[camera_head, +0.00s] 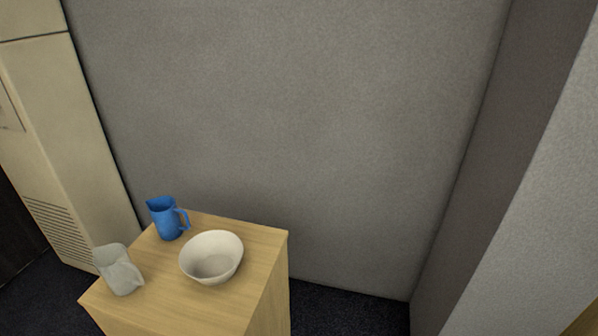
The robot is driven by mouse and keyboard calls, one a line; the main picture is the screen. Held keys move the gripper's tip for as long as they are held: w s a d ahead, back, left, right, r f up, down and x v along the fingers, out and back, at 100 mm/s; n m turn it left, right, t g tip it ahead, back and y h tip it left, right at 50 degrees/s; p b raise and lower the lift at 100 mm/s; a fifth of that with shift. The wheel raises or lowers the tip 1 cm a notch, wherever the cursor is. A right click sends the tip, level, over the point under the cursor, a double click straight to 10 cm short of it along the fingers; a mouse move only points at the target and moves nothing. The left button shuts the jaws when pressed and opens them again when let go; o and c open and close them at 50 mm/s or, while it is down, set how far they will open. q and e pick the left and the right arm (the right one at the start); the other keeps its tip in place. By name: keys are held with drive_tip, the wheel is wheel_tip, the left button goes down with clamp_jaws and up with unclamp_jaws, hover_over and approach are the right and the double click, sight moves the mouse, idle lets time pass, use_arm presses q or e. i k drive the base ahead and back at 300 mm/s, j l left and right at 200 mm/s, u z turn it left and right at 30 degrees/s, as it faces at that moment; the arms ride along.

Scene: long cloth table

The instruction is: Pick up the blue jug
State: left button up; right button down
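The blue jug (167,219) stands upright near the back left edge of a light wooden cabinet top (177,297). Its handle points to the right in the head view. Neither my left nor my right gripper shows in the head view, and nothing is holding the jug.
A white bowl (212,258) sits just right of and in front of the jug. A pale grey-white pitcher (119,270) stands at the front left edge of the top. A grey wall (290,120) rises behind, and a beige vented cabinet (60,150) stands at the left.

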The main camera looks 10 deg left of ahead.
sight(163, 212)
drive_tip(key=u, duration=1.4)
drive_tip(key=j+z, duration=0.1)
drive_tip(key=j, duration=0.35)
drive_tip(key=k+j+z, duration=0.1)
drive_tip(key=j, duration=0.3)
drive_tip(key=k+j+z, duration=0.15)
drive_tip(key=j, duration=0.3)
drive_tip(key=i+j+z, duration=0.2)
drive_tip(key=j, duration=0.3)
drive_tip(key=j+z, duration=0.2)
drive_tip(key=j, duration=0.35)
